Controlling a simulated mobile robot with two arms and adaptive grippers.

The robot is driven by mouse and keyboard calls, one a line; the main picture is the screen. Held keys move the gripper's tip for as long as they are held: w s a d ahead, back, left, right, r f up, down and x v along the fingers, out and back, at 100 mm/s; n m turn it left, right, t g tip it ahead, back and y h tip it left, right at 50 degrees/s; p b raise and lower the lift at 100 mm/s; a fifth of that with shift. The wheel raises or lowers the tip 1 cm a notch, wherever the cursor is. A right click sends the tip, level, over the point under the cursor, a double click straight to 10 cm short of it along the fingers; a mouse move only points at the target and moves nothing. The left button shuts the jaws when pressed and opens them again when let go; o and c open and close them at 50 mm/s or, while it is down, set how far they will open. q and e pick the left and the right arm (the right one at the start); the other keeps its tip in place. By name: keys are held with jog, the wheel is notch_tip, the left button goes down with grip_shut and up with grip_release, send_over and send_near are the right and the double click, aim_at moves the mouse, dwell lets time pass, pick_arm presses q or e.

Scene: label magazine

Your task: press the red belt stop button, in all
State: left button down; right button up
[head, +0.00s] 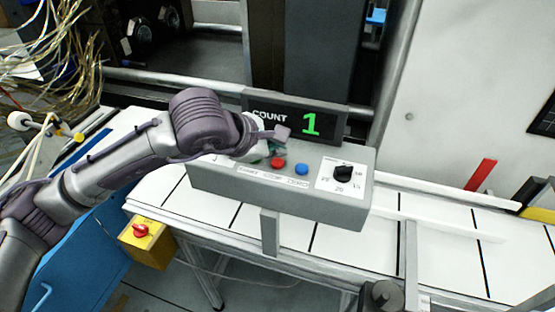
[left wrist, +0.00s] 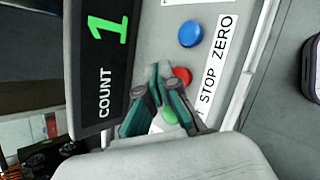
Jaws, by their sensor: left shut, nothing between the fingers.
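The red stop button (head: 279,162) sits on top of a grey control box (head: 230,180), between a blue button (head: 301,169) and a green button. It also shows in the left wrist view (left wrist: 183,74), beside the word STOP. My left gripper (head: 274,147) is shut and empty over the box, close to the red button. In the left wrist view its fingertips (left wrist: 160,73) lie right next to the red button's edge, with the green button (left wrist: 169,115) showing between the finger links. I cannot tell whether the tips touch anything. My right gripper is not in view.
A dark counter display (head: 310,124) behind the buttons reads 1. A black dial (head: 343,174) is at the box's right end. A yellow box (head: 147,250) with a red knob (head: 141,230) stands lower left. The white belt (head: 450,240) runs beneath the control box.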

aim_at(277, 164)
pick_arm(q)
jog(key=shift+r+p, duration=0.7)
jog(key=shift+r, duration=1.8)
jog(key=shift+d, duration=0.1)
